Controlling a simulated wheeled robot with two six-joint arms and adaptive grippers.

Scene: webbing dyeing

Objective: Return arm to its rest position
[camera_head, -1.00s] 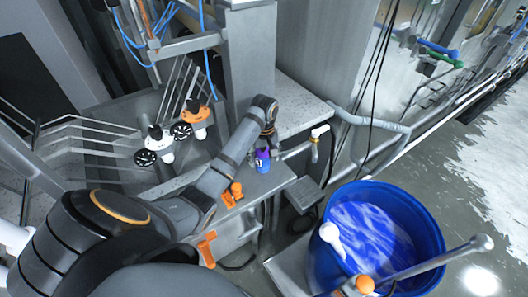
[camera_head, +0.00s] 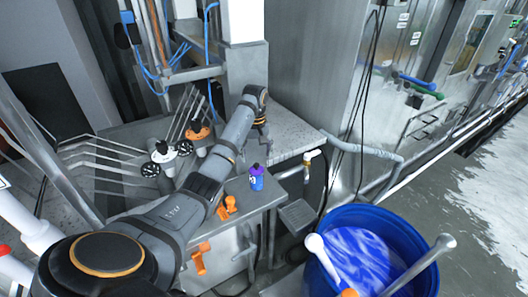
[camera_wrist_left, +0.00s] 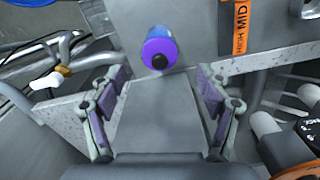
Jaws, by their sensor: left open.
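My left arm reaches in from the lower left in the head view. Its left gripper (camera_head: 268,140) points down beyond the purple bottle (camera_head: 257,178), apart from it. The bottle stands upright on the grey metal table (camera_head: 268,196). In the left wrist view, the left gripper (camera_wrist_left: 162,88) has its two fingers spread wide with nothing between them. The bottle's purple cap (camera_wrist_left: 160,52) shows ahead of the fingers, clear of both. My right gripper is not in view.
A blue barrel (camera_head: 427,262) with blue-white liquid stands at the lower right. A brass-fitted tap (camera_head: 308,163) sits right of the bottle. Orange handles (camera_head: 228,207) are at the table's left side. Valves with black handwheels (camera_head: 151,169) stand further left. Black cables hang near the wall.

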